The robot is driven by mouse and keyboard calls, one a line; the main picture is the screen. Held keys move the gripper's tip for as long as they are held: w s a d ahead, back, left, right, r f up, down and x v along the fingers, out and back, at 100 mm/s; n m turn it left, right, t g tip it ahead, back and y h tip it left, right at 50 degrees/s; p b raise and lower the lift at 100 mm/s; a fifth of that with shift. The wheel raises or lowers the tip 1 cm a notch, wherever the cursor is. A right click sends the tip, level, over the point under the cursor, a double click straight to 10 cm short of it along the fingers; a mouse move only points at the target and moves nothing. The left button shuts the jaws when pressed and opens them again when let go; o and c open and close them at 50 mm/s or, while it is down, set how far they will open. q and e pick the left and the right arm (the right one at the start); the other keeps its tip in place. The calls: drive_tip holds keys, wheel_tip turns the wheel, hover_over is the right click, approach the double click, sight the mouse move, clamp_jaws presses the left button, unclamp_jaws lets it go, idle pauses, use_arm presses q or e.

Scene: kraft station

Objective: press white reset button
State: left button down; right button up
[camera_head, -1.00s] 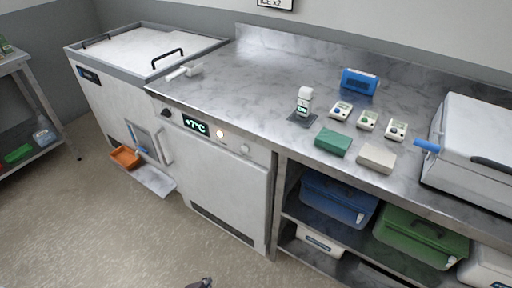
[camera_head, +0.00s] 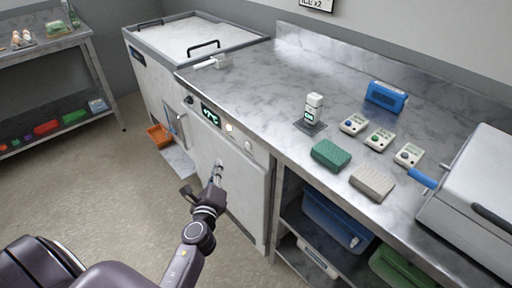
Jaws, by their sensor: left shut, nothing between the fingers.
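The white front panel of the under-counter unit (camera_head: 190,135) carries a lit green display (camera_head: 211,117) reading +7°C. To its right are a small round pale, lit-looking spot (camera_head: 229,128) and a round white button (camera_head: 248,146); any label on them is too small to read. A dark knob (camera_head: 189,100) is left of the display. My left gripper (camera_head: 218,166) is shut and empty, pointing up in front of the unit's door, below the panel. It appears apart from the button. My right gripper is not in view.
The steel counter (camera_head: 260,85) above holds a white device on a dark base (camera_head: 314,105), several small button boxes (camera_head: 379,138), green (camera_head: 331,154) and beige (camera_head: 372,183) blocks and a blue case (camera_head: 386,96). An orange bin (camera_head: 159,136) is low at left. Floor in front is open.

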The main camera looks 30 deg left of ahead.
sight(248, 146)
use_arm(q)
drive_tip(key=w+d, duration=0.3)
drive_tip(key=w, duration=0.5)
drive_tip(key=shift+r+b, duration=0.3)
drive_tip(key=shift+b, duration=0.05)
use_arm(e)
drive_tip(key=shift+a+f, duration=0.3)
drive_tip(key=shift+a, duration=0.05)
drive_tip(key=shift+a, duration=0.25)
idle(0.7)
use_arm(q)
drive_tip(key=shift+w+d, duration=0.1)
drive_tip(key=shift+w, duration=0.05)
drive_tip(key=shift+w+d, duration=0.1)
drive_tip(key=shift+w, duration=0.2)
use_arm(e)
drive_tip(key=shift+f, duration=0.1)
